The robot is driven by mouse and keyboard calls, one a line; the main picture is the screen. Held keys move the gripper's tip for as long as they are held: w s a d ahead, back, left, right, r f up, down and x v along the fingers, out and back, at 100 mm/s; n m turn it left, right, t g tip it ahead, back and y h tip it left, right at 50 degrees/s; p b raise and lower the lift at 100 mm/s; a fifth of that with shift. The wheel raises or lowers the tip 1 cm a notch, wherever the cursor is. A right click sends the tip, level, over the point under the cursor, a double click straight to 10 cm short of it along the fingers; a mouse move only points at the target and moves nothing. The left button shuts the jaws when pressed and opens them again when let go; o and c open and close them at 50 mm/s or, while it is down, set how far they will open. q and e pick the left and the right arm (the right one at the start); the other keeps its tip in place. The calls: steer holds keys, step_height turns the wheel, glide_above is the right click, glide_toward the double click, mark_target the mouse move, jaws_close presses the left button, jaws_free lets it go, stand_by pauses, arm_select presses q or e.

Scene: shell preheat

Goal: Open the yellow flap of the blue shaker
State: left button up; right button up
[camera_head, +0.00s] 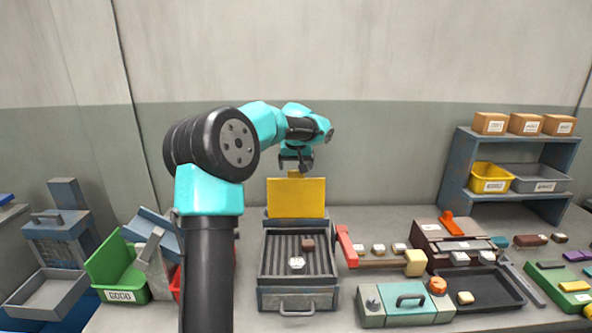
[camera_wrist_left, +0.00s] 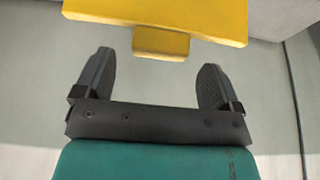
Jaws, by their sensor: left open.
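The yellow flap (camera_head: 297,198) stands upright at the back of the blue-grey shaker (camera_head: 297,299), whose ridged tray is uncovered. A small pale block and a brown block lie in the tray. My left gripper (camera_head: 305,168) is above the flap's top edge. In the left wrist view the flap (camera_wrist_left: 160,12) spans the top, and its small yellow tab (camera_wrist_left: 161,43) sits ahead of the spread fingers. The left gripper (camera_wrist_left: 153,72) is open and empty, with a visible gap to the tab. My right gripper is not in view.
A green bin (camera_head: 119,272) stands left of my left arm. A blue shelf (camera_head: 456,190) holds boxes and bins. The wall lies behind.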

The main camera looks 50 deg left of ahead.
arm_select(q)
steer(key=shift+x, duration=1.3)
steer(key=shift+c, duration=0.3)
steer(key=c, duration=1.2)
steer(key=shift+d, duration=0.15)
